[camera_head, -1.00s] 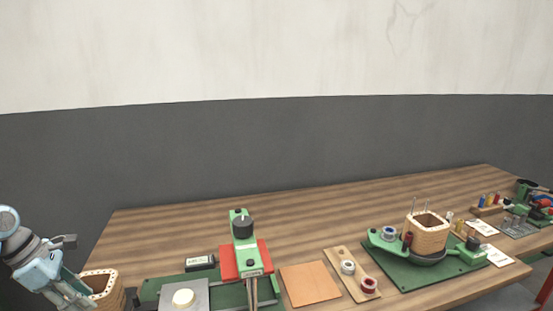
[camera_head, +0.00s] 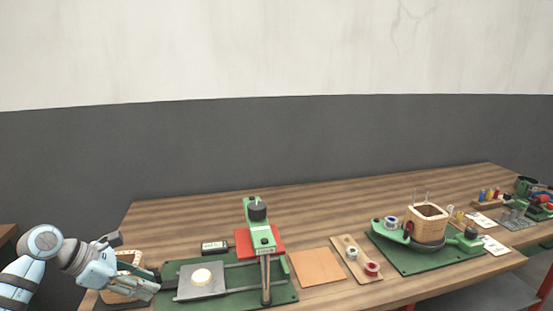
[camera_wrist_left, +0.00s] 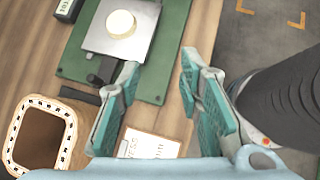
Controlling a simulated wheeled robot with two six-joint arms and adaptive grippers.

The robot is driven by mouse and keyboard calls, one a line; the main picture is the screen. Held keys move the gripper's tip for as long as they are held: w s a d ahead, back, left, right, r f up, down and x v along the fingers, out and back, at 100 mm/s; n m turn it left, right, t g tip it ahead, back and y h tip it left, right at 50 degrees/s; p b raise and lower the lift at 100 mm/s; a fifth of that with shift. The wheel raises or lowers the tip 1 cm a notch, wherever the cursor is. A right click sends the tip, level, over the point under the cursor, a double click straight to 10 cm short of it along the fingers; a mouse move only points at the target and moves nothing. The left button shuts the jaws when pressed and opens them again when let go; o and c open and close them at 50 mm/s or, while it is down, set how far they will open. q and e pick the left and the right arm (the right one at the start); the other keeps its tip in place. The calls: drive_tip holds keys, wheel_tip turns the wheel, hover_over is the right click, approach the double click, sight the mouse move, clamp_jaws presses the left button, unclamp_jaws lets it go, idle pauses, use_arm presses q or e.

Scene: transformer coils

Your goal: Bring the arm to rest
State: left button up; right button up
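My left arm comes in from the left in the head view, and its gripper (camera_head: 154,283) hangs low at the left end of the table (camera_head: 330,217). In the left wrist view the two teal fingers of this gripper (camera_wrist_left: 160,70) stand apart with nothing between them. A wooden coil (camera_head: 130,258) is partly hidden behind the gripper in the head view. In the left wrist view the coil (camera_wrist_left: 70,118) stands left of the fingers, apart from them. My right gripper is not in view.
A green fixture (camera_head: 285,295) with a grey plate (camera_head: 214,284) and a pale round disc (camera_head: 200,276) lies right of my gripper. A white label card (camera_wrist_left: 140,145) lies below the fingers. Another coil (camera_head: 427,224) stands on a green base further right. The table's back strip is clear.

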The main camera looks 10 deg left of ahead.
use_arm(q)
drive_tip(key=w+d+r+n+t+h, duration=0.3)
drive_tip(key=d+r+n+t, duration=0.5)
drive_tip(key=d+n+t, duration=0.6)
drive_tip(key=s+a+f+n+g+y, duration=0.4)
drive_tip(key=f+n+y, duration=0.35)
drive_tip(key=n, duration=0.55)
drive_tip(key=s+a+f+n+g+y, duration=0.2)
drive_tip(key=s+a+f+n+y, duration=0.3)
drive_tip(key=f+n, duration=0.55)
drive_tip(key=s+d+f+n+g+h, duration=0.1)
drive_tip(key=s+d+f+n+g, duration=0.25)
drive_tip(key=s, duration=0.35)
drive_tip(key=s+d+f+n+g+h, duration=0.1)
drive_tip(key=s+d+f+n+g, duration=0.15)
drive_tip(key=s+f, duration=0.35)
drive_tip(key=s+d+f+n+g+h, duration=0.1)
drive_tip(key=s+d+f+n+g, duration=0.2)
drive_tip(key=s, duration=0.5)
wheel_tip(320, 180, down, 17)
drive_tip(key=s+g, duration=0.1)
drive_tip(key=g, duration=0.2)
drive_tip(key=s+a+f, duration=0.1)
drive_tip(key=s+f, duration=1.2)
drive_tip(key=s, duration=0.2)
drive_tip(key=shift+a+f+m+g, duration=0.15)
drive_tip(key=shift+m+g, duration=0.2)
drive_tip(key=shift+g, duration=0.05)
